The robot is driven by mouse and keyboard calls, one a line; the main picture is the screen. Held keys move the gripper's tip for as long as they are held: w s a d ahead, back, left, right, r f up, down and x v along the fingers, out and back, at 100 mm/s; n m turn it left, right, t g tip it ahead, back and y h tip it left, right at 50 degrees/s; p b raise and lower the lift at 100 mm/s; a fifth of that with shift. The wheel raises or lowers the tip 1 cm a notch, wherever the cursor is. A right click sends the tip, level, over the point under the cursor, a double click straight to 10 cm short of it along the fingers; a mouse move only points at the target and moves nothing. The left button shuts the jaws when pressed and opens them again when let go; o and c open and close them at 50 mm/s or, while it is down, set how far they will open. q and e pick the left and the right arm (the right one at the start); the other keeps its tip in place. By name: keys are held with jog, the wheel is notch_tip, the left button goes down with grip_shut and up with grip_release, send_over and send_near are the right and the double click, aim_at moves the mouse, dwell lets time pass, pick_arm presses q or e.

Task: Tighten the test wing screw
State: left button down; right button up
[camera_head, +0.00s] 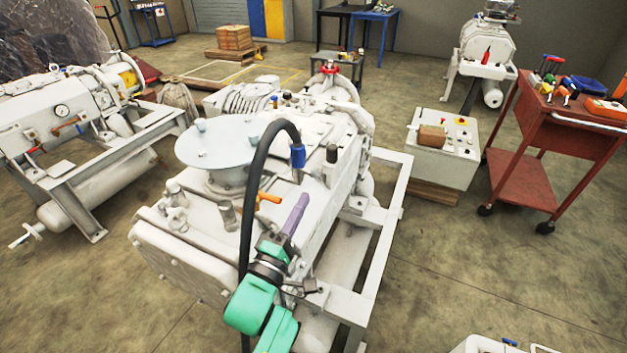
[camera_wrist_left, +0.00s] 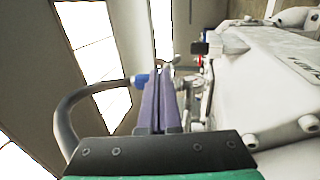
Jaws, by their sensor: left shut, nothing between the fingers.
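The white vacuum pump (camera_head: 185,250) stands on its frame in the middle of the head view. I cannot surely pick out the test wing screw; small fittings show on the pump, among them an orange lever (camera_head: 268,198). My left gripper (camera_head: 302,199), with purple fingers, is over the pump's top, right of the round grey flange (camera_head: 225,140). Its fingers are shut and empty. In the left wrist view the shut fingers (camera_wrist_left: 162,84) point away, with a small metal fitting (camera_wrist_left: 177,62) just beyond the tips. My right gripper is not in view.
A black hose (camera_head: 258,165) with a blue end (camera_head: 298,156) arches beside my left gripper. A control box (camera_head: 440,160) and a red tool cart (camera_head: 520,185) stand to the right. Another pump (camera_head: 60,125) stands left.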

aim_at(318, 173)
pick_arm(q)
jog(key=x, duration=0.5)
jog(key=shift+p, duration=0.35)
jog(key=shift+w+d, duration=0.1)
jog(key=shift+w, duration=0.25)
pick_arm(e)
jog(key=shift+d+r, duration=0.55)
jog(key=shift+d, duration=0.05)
